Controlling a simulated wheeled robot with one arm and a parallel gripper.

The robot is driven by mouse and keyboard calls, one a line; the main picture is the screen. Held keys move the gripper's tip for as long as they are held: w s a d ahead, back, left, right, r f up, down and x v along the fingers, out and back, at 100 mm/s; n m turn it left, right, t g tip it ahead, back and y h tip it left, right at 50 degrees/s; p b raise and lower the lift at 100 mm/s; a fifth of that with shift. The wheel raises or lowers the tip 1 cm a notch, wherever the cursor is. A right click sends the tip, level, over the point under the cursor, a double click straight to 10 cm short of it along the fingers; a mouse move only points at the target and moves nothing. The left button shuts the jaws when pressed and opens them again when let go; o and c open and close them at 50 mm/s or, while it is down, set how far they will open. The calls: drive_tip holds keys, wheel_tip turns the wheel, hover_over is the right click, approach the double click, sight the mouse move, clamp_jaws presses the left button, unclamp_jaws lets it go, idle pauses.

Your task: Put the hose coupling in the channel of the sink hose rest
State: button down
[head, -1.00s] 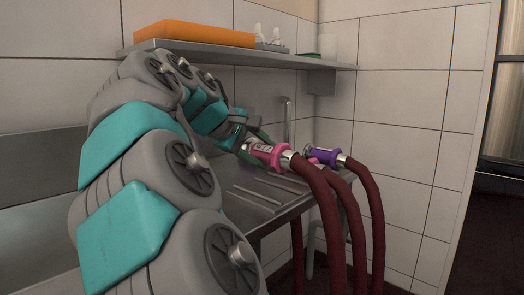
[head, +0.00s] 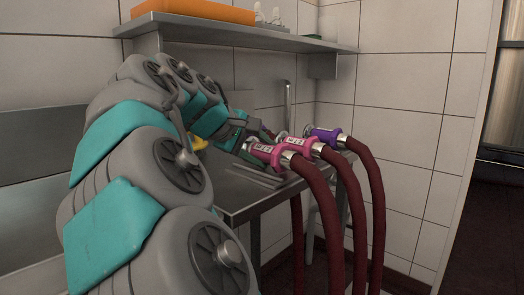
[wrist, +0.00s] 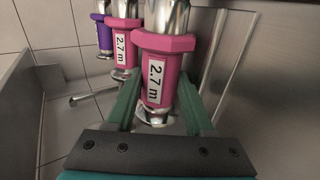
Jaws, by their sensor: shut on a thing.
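My gripper (head: 248,142) is shut on a pink hose coupling (head: 264,152) with metal ends and a dark red hose. In the wrist view the green fingers (wrist: 158,100) close on both sides of this pink coupling (wrist: 164,65), which bears a "2.7 m" label. Parallel metal bars (head: 258,178) lie on the steel counter below it. They also show in the wrist view (wrist: 232,60), right of the held coupling. I cannot tell whether these form the hose rest's channel, nor whether the coupling touches anything below.
A second pink coupling (head: 302,146), also labelled "2.7 m", and a purple coupling (head: 324,138) sit beyond the held one, with hoses hanging over the edge of the counter (head: 240,206). A shelf (head: 230,38) with an orange box (head: 195,10) hangs above. A yellow thing (head: 199,143) shows behind my arm.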

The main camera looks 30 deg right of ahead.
drive_tip(key=shift+c, duration=1)
unclamp_jaws()
drive_tip(key=shift+f, duration=0.15)
drive_tip(key=shift+f, duration=0.1)
drive_tip(key=v, duration=0.8)
drive_tip(key=shift+r, duration=0.25)
drive_tip(key=shift+d, duration=0.1)
